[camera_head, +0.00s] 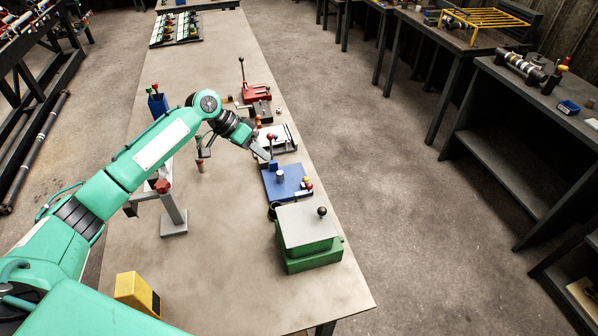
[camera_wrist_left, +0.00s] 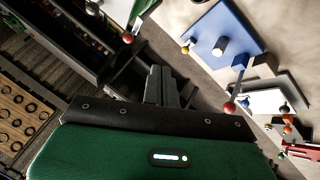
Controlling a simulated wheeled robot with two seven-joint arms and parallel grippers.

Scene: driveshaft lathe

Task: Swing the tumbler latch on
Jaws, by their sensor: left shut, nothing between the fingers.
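A blue plate (camera_head: 284,186) lies on the long table. It carries a grey post (camera_head: 280,174), a blue block and small coloured knobs. A lever with a red ball (camera_head: 270,137) rises at its far end; the plate (camera_wrist_left: 207,28) and red ball (camera_wrist_left: 230,107) also show in the left wrist view. I cannot tell for sure which part is the tumbler latch. My left gripper (camera_head: 264,156) is shut and empty, just above the plate's far left corner, close to the lever. In the left wrist view its fingers (camera_wrist_left: 162,76) lie together, apart from the lever. My right gripper is out of view.
A green box with a grey lid (camera_head: 308,226) and a dark ball knob stands nearer than the plate. Beyond the plate are a white plate (camera_head: 279,138) and a red lever fixture (camera_head: 257,92). A grey stand (camera_head: 174,213) and yellow box (camera_head: 137,292) stand to the left.

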